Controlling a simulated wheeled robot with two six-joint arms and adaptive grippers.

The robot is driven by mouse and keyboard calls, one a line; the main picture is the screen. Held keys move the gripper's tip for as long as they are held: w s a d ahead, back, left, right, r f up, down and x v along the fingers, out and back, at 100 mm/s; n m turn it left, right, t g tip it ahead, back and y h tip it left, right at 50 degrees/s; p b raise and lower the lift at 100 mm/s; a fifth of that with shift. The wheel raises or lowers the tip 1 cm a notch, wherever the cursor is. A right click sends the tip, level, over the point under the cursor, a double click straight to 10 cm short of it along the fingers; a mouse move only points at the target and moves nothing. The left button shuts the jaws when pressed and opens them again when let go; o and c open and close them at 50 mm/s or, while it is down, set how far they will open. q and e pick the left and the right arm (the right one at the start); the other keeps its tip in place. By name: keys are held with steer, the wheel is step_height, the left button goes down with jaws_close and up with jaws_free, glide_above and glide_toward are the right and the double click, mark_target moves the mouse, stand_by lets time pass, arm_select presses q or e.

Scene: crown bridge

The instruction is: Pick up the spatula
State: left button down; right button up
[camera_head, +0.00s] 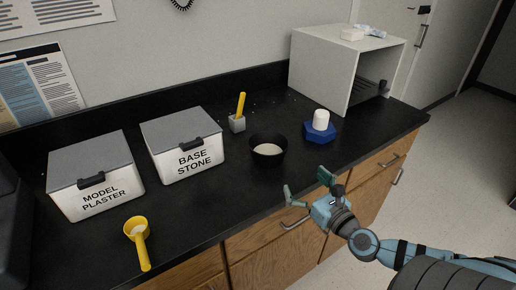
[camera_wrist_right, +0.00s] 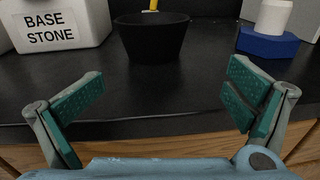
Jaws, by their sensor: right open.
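The spatula, seen as a yellow handle (camera_head: 241,104), stands upright and slightly tilted in a small grey block (camera_head: 237,123) at the back of the counter; its lower end is hidden in the block. A bit of yellow handle (camera_wrist_right: 153,4) shows behind the black bowl in the right wrist view. My right gripper (camera_head: 307,186) is open and empty at the counter's front edge, to the front right of the spatula and apart from it. Its two green-padded fingers (camera_wrist_right: 166,98) are spread wide in the wrist view. My left gripper is not in view.
A black bowl (camera_head: 268,160) with pale contents stands between my right gripper and the spatula. A white cylinder on a blue base (camera_head: 320,134) is to its right. A grey open-fronted box (camera_head: 320,72) is back right.

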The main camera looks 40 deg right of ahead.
mark_target(278, 156)
steer(key=shift+w+a+r+n, duration=0.4)
steer(key=shift+w+r, duration=0.2)
steer(key=shift+r, duration=0.05)
steer(key=shift+t, duration=0.3)
steer(key=w, duration=0.4)
steer(key=shift+d+r+p, duration=0.25)
steer(key=shift+d+p, duration=0.05)
steer(key=shift+d, duration=0.05)
steer(key=w, duration=0.2)
steer(key=w+p, duration=0.1)
steer(key=w, duration=0.2)
steer(key=w+p, duration=0.1)
steer(key=w, duration=0.2)
steer(key=shift+w+d+f, duration=0.15)
steer(key=shift+d+f, duration=0.05)
steer(key=shift+f, duration=0.05)
steer(key=shift+w+f, duration=0.15)
steer(key=shift+w, duration=0.2)
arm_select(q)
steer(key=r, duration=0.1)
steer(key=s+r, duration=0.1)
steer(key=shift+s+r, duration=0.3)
arm_select(e)
steer(key=shift+s, duration=0.1)
steer(key=c, duration=1.4)
